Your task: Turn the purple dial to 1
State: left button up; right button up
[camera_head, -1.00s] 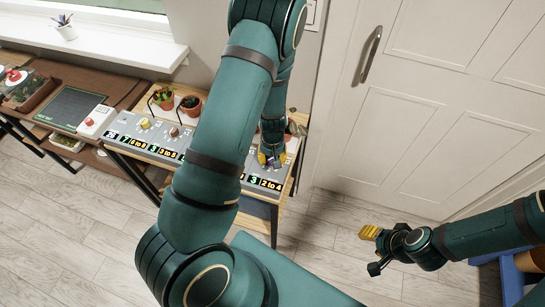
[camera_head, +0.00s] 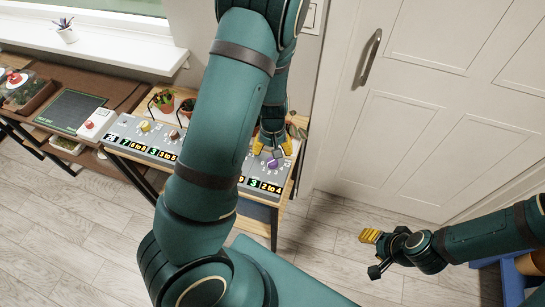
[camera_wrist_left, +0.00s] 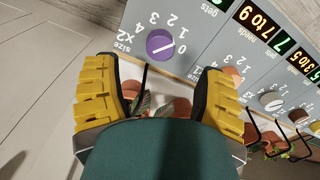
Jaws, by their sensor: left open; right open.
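The purple dial (camera_head: 273,163) is on the grey panel (camera_head: 250,171) near its right end. In the left wrist view the purple dial (camera_wrist_left: 159,43) shows a pale line that seems to point toward the 0; numbers up to 4 ring it. My left gripper (camera_head: 271,147) is just behind the dial, apart from it. In the left wrist view its yellow fingers (camera_wrist_left: 157,80) are spread and empty, with the dial beyond their tips. My right gripper (camera_head: 369,236) is open and empty over the floor at the right, far from the panel.
Other dials, a yellow one (camera_head: 145,126) and a brown one (camera_head: 174,134), sit left on the panel. Potted plants (camera_head: 187,106) stand behind it. My left arm hides the panel's middle. A white door (camera_head: 430,110) is at the right, a blue crate (camera_head: 512,275) at the lower right.

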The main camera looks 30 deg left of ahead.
aim_at(272, 161)
pick_arm(q)
notch_tip(272, 161, up, 5)
jog(key=shift+r, duration=0.15)
dwell(0.6)
